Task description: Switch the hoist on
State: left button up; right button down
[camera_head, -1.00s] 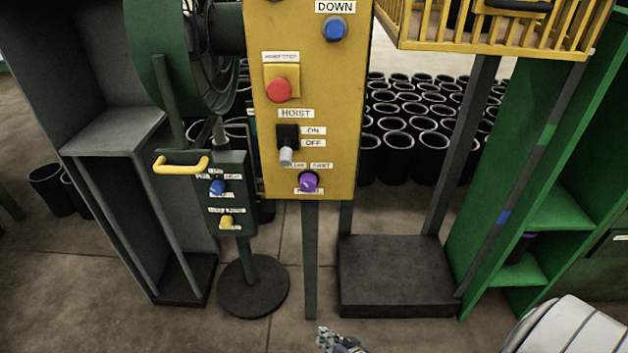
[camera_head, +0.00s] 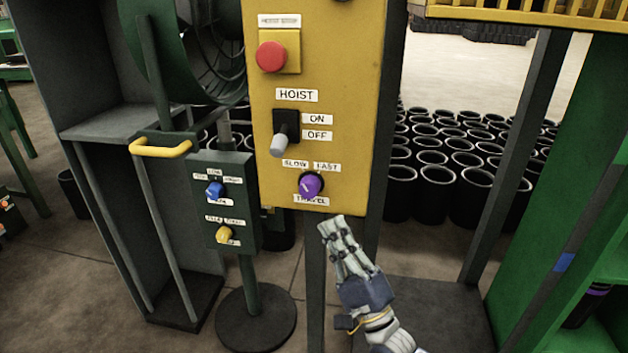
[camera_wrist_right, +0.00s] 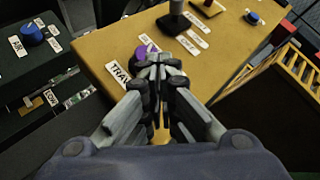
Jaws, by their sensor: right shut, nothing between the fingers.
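The hoist switch (camera_head: 281,140) is a grey lever on a black plate, on the yellow panel (camera_head: 350,90) under the HOIST label. Its lever points down toward the OFF label (camera_head: 317,135); the ON label (camera_head: 317,119) is above that. In the right wrist view the lever (camera_wrist_right: 175,17) shows at the top. My right gripper (camera_head: 333,222) is shut and empty, just below the panel's lower edge, below and right of the switch. In the right wrist view its fingertips (camera_wrist_right: 158,62) overlap the purple knob in the picture; I cannot tell if they touch. My left gripper is not in view.
The purple travel knob (camera_head: 311,185) is below the switch, and a red stop button (camera_head: 271,56) above it. Black sleeves (camera_head: 437,190) stand behind.

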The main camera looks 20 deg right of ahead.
aim_at(282, 139)
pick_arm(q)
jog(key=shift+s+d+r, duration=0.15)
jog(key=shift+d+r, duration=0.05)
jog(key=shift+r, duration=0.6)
pick_arm(e)
jog(key=shift+s+d+r+m+t, duration=0.1)
jog(key=shift+s+r+m+t, duration=0.15)
jog(key=shift+r, duration=0.2)
jog(key=shift+s+d+r+m+t, duration=0.15)
jog(key=shift+s+r, duration=0.1)
jog(key=shift+r, duration=0.2)
jog(key=shift+w, duration=0.1)
jog(key=x, duration=1)
jog(key=shift+a+r, duration=0.15)
jog(key=shift+r, duration=0.05)
jog(key=shift+w+a+r, duration=0.2)
jog(key=shift+a+r, duration=0.5)
jog(key=shift+a, duration=0.25)
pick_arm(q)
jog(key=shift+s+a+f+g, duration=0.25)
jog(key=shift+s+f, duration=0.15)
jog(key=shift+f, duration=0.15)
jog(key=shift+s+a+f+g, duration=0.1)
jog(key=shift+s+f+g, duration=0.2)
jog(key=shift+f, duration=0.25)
pick_arm(e)
jog(key=shift+w+a+r, duration=0.15)
jog(key=shift+a+r, duration=0.2)
jog(key=shift+a, duration=0.1)
